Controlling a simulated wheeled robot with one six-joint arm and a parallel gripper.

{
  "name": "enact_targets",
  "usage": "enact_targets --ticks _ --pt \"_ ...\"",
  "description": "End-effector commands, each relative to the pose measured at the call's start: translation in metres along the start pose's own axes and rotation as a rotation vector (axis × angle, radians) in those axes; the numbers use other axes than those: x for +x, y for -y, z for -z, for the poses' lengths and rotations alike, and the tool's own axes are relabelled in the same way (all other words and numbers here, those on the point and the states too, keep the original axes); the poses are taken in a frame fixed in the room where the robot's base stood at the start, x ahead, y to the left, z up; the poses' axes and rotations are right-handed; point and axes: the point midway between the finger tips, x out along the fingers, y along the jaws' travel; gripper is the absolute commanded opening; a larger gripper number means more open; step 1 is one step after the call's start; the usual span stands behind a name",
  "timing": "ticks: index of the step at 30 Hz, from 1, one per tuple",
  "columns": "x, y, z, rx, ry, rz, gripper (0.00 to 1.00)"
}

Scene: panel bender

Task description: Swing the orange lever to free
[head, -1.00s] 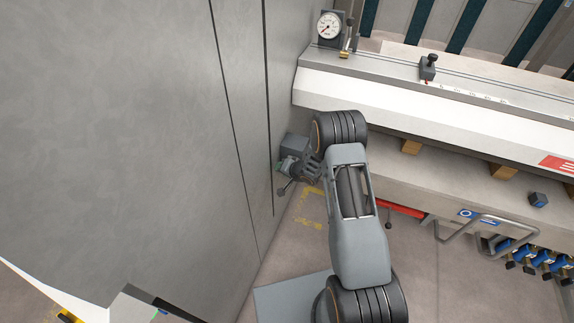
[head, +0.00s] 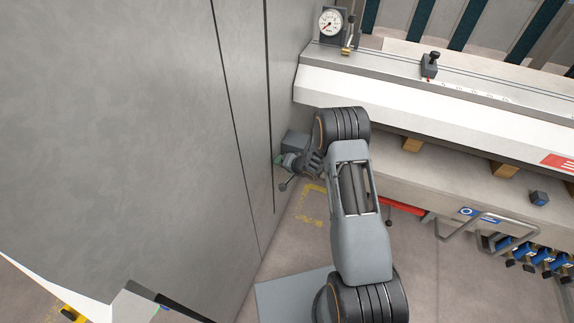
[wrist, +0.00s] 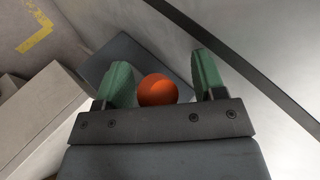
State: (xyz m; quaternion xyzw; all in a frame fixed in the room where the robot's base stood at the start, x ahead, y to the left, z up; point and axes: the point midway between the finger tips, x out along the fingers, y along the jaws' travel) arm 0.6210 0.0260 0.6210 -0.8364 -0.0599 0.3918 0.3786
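The orange lever shows only as its round orange knob (wrist: 157,90) in the wrist view; its shaft is hidden behind my gripper's body. My gripper (wrist: 168,82) has its two green fingers apart, one on each side of the knob. The knob sits close to the left finger, and a gap shows to the right finger. I cannot tell whether the left finger touches it. In the head view my gripper (head: 281,160) is partly hidden by my wrist, beside the tall grey panel, and the orange knob cannot be seen there.
A dark grey box (head: 295,142) is just behind my gripper, close to the tall grey panel (head: 130,130). A small knobbed rod (head: 284,186) shows below the gripper. The machine's white beam (head: 420,104) and a red bar (head: 404,206) lie to the right.

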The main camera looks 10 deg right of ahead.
Motion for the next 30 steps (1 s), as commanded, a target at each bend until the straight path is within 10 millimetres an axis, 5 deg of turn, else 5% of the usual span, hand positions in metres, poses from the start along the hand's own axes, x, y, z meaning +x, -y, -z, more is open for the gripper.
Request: enact_targets --ticks 18,30 --pt "-0.107 0.001 0.002 0.003 -0.004 -0.003 0.61" --pt "-0.138 0.000 0.001 0.003 -0.003 -0.003 0.61"
